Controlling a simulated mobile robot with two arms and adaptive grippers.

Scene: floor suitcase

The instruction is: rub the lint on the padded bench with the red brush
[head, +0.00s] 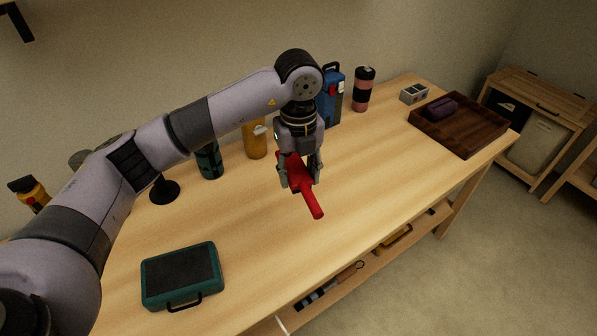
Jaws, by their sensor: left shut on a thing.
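My left gripper (301,178) hangs over the wooden bench and is shut on the red brush (305,184). The brush is held tilted, with its handle pointing down toward the front right. The gripper fingers partly cover the brush head. I cannot tell whether the brush touches the tabletop. A teal case with a dark top (181,275), perhaps the padded bench, lies at the front left of the table, apart from the brush. No lint can be made out on it. My right gripper is not in view.
Along the back stand a dark teal bottle (209,161), an orange bottle (255,140), a blue box (333,97) and a pink-black tumbler (363,89). A brown tray (470,139) holds a purple item (441,108) at right. The table's front middle (375,190) is clear.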

